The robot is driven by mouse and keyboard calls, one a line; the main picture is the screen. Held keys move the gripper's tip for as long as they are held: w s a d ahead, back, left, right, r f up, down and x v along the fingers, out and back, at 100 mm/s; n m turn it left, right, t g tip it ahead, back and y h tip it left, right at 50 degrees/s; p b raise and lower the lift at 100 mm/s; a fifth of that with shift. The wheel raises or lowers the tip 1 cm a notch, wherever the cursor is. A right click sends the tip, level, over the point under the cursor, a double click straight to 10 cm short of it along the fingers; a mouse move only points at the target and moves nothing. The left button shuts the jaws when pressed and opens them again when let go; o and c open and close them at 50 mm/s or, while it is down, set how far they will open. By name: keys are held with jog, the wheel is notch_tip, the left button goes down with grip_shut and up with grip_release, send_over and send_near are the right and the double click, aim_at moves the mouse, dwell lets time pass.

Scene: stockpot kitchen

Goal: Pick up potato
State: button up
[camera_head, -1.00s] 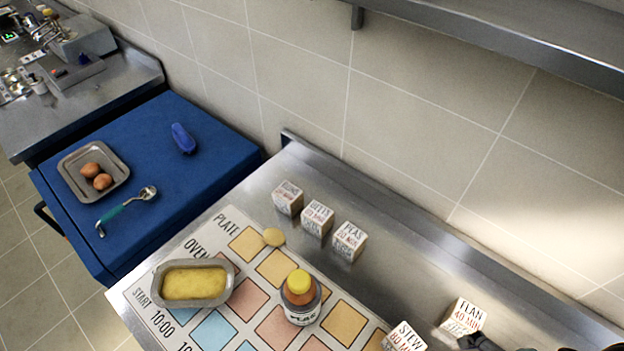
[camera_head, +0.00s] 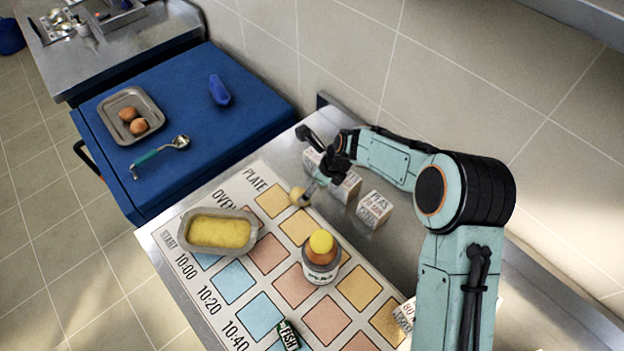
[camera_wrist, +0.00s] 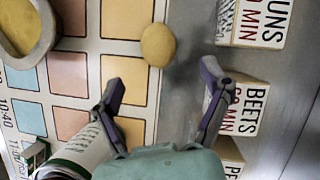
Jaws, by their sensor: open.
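A small yellow-brown round thing, which looks like the potato (camera_head: 297,196), lies at the edge of the printed mat near the word PLATE. In the wrist view the potato (camera_wrist: 158,45) sits ahead of my fingertips, centred between their lines. My gripper (camera_head: 306,162) is open and empty close to it; one finger appears beside it in the head view and partly overlaps it. In the wrist view the two fingers of my gripper (camera_wrist: 163,84) are spread apart. I cannot tell the exact height above the table.
Lettered blocks, including the BEETS block (camera_wrist: 239,110) and the PEAS block (camera_head: 375,209), stand beside my gripper. A jar (camera_head: 321,260) and a metal dish with yellow food (camera_head: 218,232) stand on the mat (camera_head: 232,282). A tray (camera_head: 113,108) with two brown round items lies on the blue surface.

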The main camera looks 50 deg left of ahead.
aim_at(301, 194)
jog(key=x, duration=0.6)
jog(key=shift+s+a+f, duration=0.2)
jog(key=shift+f, duration=0.05)
jog(key=c, duration=1.3)
